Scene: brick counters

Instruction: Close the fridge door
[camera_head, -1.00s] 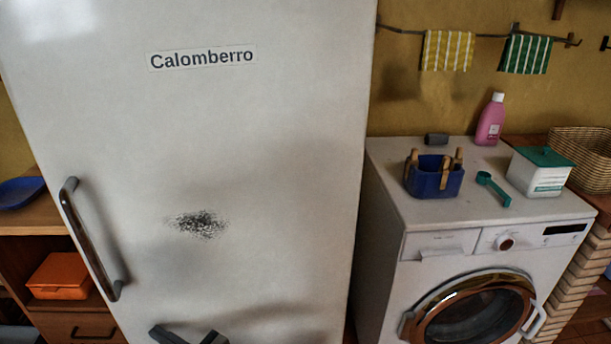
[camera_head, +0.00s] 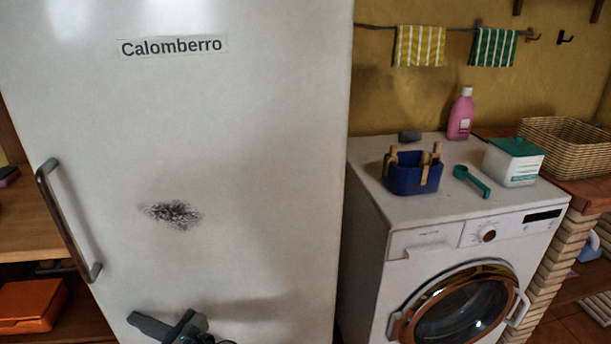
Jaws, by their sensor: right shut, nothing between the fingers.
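The fridge door (camera_head: 235,130) is a tall white panel with a "Calomberro" label and a dark speckled patch. It fills the left half of the head view. Its grey bar handle (camera_head: 66,222) runs down the left side. I see no open gap or fridge interior, but the door's edges are partly out of frame, so I cannot tell if it is fully shut. My right gripper (camera_head: 150,325) is dark, shut and empty, low in front of the door. I cannot tell whether it touches the door. My left gripper is not in view.
A white washing machine (camera_head: 400,270) stands right of the fridge, with a blue caddy (camera_head: 413,175), a pink bottle (camera_head: 461,115) and a green-lidded box (camera_head: 513,162) on top. Wooden shelving with an orange box (camera_head: 30,305) is at left.

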